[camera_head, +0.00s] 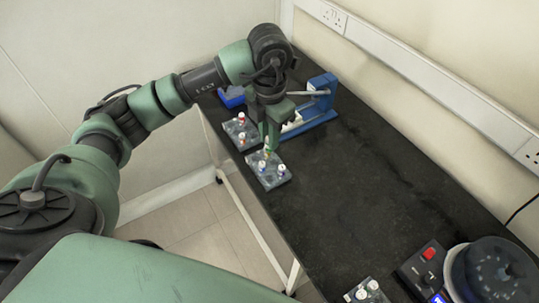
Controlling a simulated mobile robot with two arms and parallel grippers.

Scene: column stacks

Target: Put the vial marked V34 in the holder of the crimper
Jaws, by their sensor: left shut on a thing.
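The blue crimper (322,97) stands near the far end of the dark bench, partly hidden behind my left arm. My left gripper (267,147) points down over the nearer grey plate (275,181) and is shut on a small vial, mostly hidden by the fingers. Several small vials with coloured caps stand on this plate, one of them blue-capped (262,166). A second grey plate (233,124) with red-capped vials (241,117) lies just behind and to the left. No label can be read, so I cannot tell which vial is V34. My right gripper is out of view.
A blue tray (231,97) lies at the bench's far left corner. A round dark machine (497,272) and a control box with a red switch (428,254) stand at the lower right, beside another plate with white-capped vials (361,294). The middle of the bench (375,185) is clear.

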